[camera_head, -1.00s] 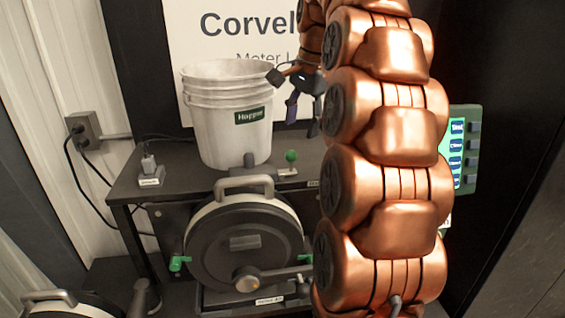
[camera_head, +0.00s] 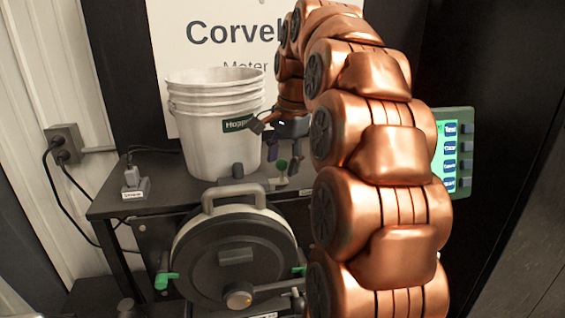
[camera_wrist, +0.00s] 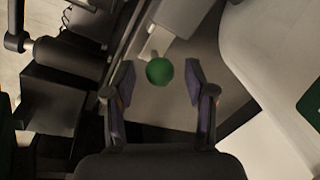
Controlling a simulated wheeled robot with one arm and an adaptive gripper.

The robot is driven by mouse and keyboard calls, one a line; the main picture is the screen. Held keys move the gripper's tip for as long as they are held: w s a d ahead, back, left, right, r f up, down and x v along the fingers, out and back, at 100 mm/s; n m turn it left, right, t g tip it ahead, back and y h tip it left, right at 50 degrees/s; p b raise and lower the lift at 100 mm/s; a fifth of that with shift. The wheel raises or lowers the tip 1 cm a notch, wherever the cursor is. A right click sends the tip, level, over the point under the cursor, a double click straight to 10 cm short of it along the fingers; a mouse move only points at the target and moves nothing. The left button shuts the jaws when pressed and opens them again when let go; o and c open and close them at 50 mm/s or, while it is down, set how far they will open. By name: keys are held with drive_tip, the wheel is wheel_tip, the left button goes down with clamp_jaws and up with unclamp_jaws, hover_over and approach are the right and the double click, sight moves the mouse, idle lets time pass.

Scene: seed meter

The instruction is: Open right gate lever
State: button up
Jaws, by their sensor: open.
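A small lever with a round green knob (camera_head: 281,164) stands on the black bench, just right of the white hopper bucket's base. In the wrist view the knob (camera_wrist: 159,71) shows at the mouth of my gripper, between the fingertips, with a pale stem behind it. My gripper (camera_head: 284,157) is open, its dark purple-grey fingers apart at the knob. The fingers (camera_wrist: 160,68) show a gap on both sides of the knob, and I see no grip on it. Whether the knob lies at fingertip depth is hard to tell.
The white hopper bucket (camera_head: 215,140) stands close left of my gripper. A round dark drum with a grey handle (camera_head: 235,196) sits below the bench front. A green panel (camera_head: 453,150) is at the right. A socket with cables (camera_head: 64,143) is on the left wall.

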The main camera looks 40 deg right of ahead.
drive_tip(key=shift+w+f, duration=0.1)
drive_tip(key=shift+f, duration=0.6)
clamp_jaws()
idle(0.4)
